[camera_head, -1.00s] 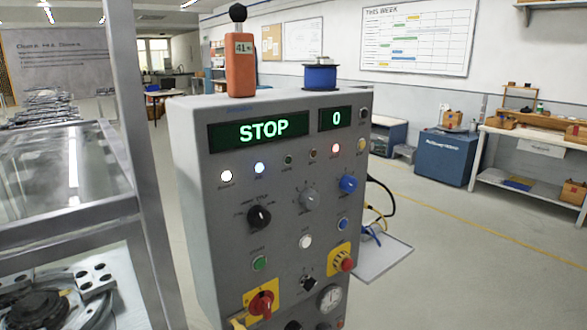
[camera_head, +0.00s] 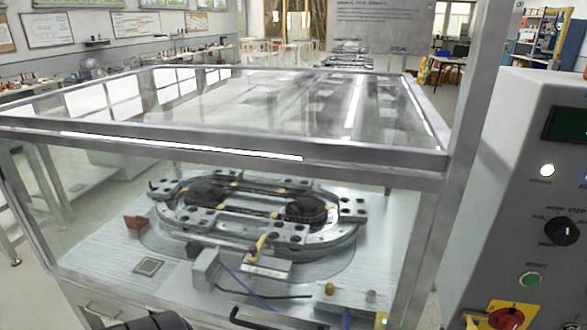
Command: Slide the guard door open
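The guarded machine fills the middle of the head view. Its clear front guard door (camera_head: 110,225) is framed in grey metal under a transparent top. A black bar handle (camera_head: 270,321) shows low at the front, partly cut off by the bottom edge. I cannot tell for sure whether the door is fully closed. Behind the clear panel lies the oval ring track (camera_head: 262,212) with its metal blocks. A dark ribbed part, seemingly my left gripper (camera_head: 155,322), just enters at the bottom edge, left of the handle; its fingers are hidden. My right gripper is out of view.
The grey control cabinet (camera_head: 515,230) stands close on the right, with a lit white lamp, a black knob and a green button. A metal upright (camera_head: 465,150) separates it from the guard. Workbenches (camera_head: 150,70) line the far left wall.

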